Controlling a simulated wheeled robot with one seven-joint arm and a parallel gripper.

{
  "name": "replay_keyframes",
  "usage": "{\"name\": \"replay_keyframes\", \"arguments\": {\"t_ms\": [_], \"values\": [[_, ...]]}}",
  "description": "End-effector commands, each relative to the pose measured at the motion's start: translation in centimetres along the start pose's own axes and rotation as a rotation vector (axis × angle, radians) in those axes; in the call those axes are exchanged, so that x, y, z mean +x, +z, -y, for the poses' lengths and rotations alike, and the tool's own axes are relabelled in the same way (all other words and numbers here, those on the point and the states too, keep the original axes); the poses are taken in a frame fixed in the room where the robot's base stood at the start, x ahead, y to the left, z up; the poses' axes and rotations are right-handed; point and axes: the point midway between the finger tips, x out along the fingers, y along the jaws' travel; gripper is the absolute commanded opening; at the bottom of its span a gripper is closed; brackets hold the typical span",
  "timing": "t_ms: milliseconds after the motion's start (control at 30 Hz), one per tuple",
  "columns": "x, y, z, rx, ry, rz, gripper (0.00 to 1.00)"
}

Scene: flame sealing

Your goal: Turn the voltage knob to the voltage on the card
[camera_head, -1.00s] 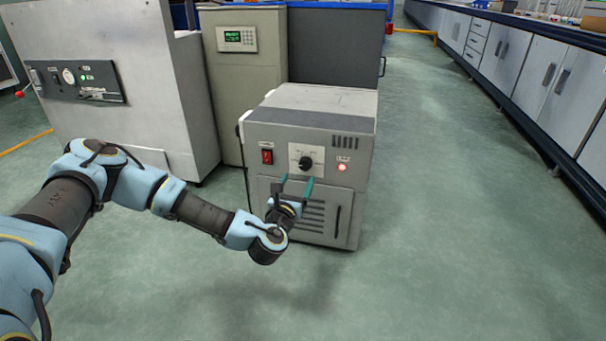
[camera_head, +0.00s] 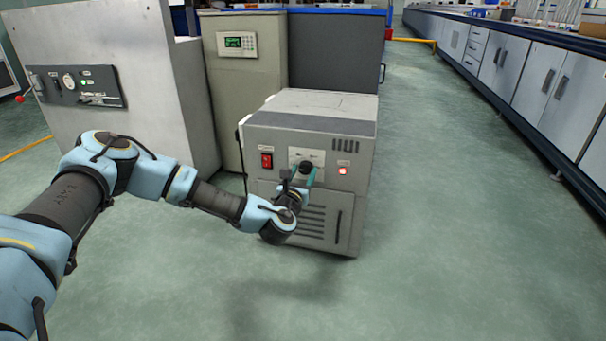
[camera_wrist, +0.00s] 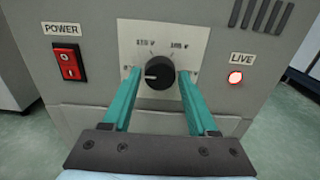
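The black voltage knob (camera_wrist: 159,73) sits on a pale dial plate (camera_wrist: 190,40) on the front of a grey box-shaped unit (camera_head: 345,200). In the wrist view its white pointer mark faces left. The voltage labels around it are too small to read. My gripper (camera_wrist: 158,80) has its two green fingers on either side of the knob, with a small gap on each side. In the head view my gripper (camera_head: 304,176) is at the knob (camera_head: 306,166) and partly covers it and the plate. No card can be made out in these frames.
A red POWER switch (camera_wrist: 69,62) is left of the knob, and a lit red LIVE lamp (camera_wrist: 235,77) is to its right. A large grey cabinet (camera_head: 120,60) stands left, and lab benches (camera_head: 520,75) line the right. The floor between is clear.

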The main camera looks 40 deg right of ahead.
Motion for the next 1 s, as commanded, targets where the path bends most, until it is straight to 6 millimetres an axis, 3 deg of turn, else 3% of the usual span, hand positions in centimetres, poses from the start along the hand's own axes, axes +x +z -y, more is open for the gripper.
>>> {"name": "replay_keyframes", "arguments": {"t_ms": [67, 500, 1000], "values": [[-0.01, -0.01, 0.0, 0.0, 0.0, 0.0, 0.49], [-0.02, -0.02, 0.01, 0.0, 0.0, 0.0, 0.0], [-0.02, 0.09, 0.03, 0.113, 0.0, -0.001, 0.0]]}}
